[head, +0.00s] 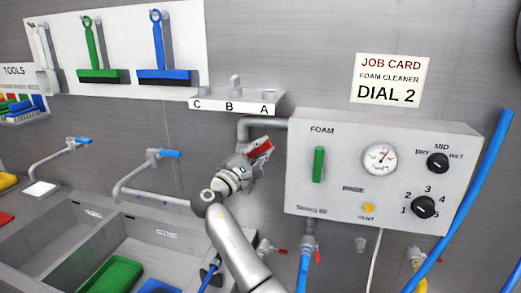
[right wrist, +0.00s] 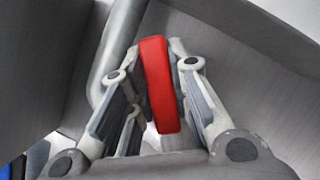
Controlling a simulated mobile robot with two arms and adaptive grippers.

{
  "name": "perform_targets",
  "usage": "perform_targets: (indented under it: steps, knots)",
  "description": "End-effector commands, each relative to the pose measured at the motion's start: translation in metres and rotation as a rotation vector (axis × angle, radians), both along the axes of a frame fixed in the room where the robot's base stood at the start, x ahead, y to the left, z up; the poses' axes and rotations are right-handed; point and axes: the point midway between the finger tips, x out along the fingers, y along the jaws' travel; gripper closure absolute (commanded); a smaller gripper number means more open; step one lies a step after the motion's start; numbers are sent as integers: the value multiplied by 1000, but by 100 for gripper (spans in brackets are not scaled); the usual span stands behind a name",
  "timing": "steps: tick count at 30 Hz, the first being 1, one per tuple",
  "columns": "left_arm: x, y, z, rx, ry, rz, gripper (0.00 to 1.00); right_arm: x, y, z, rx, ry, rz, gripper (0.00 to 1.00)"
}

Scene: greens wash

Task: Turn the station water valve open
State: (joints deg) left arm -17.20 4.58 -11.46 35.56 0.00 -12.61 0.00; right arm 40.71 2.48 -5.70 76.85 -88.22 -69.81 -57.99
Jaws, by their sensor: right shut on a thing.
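The station water valve has a red lever handle (head: 262,148) on the grey pipe (head: 262,124) at the left side of the foam control box. My right gripper (head: 250,157) is at this handle, its arm coming up from below. In the right wrist view the red handle (right wrist: 159,84) stands between the two fingers of my right gripper (right wrist: 157,95), slightly tilted. The gripper is shut on the handle. The valve body behind the handle is mostly hidden by the gripper. My left gripper is not in view.
The foam control box (head: 340,205) with gauge and dials is close on the right. A shelf labelled C, B, A (head: 230,106) is just above. Sinks with a green tray (head: 108,275) lie lower left. A blue hose (head: 460,200) runs down the right.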

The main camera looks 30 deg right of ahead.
Motion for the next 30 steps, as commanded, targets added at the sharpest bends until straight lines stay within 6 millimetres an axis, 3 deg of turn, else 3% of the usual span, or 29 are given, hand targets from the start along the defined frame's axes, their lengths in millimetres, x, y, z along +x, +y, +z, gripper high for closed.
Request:
perform_targets:
  steps: [1, 6, 17, 23, 30]
  knots:
    - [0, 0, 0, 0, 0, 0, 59, 0, 0, -1, 1, 1, 0, 79]
    - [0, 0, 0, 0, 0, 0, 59, 0, 0, -1, 1, 1, 0, 59]
    - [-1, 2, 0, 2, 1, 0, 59, -1, 4, -1, 2, 0, 0, 59]
    - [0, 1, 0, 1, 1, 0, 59, -12, 31, -9, 3, 1, 3, 59]
    - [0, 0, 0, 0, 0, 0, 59, -30, 77, -20, 3, 1, 3, 59]
